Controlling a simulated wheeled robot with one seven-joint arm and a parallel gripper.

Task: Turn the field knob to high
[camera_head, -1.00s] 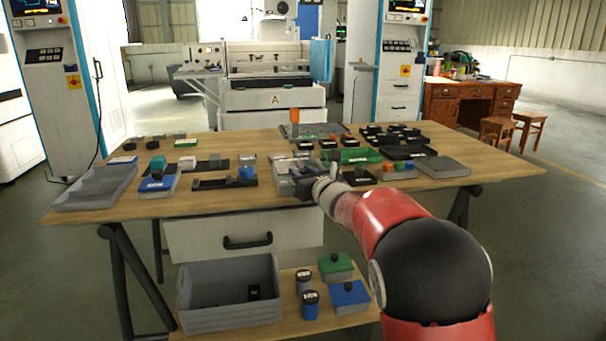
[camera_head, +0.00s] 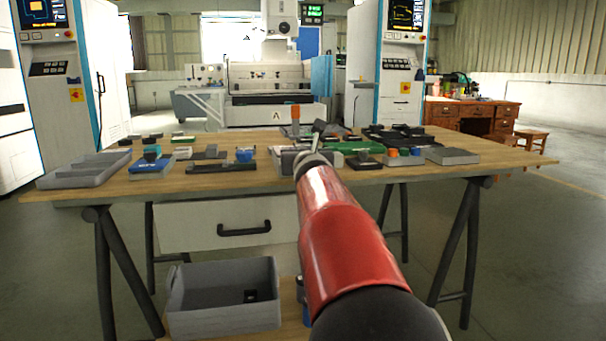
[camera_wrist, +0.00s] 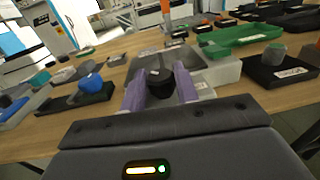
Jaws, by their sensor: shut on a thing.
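A dark round knob (camera_wrist: 159,76) stands on a light grey box with a grey top plate (camera_wrist: 190,58), in the middle of the wrist view. My gripper (camera_wrist: 158,82) has its two purple fingers on either side of the knob and is shut on it. I cannot read a label or pointer setting that names it as the field knob. In the head view the grey box (camera_head: 288,160) is at the table's front middle, and my arm covers part of it. The knob is hard to make out there.
A blue knob on a black base (camera_wrist: 90,84) stands left of the box. A green tray (camera_wrist: 240,38) and a black block with a grey knob (camera_wrist: 280,70) are to the right. A grey bin (camera_head: 225,318) is below the table. Bare wood shows along the front edge.

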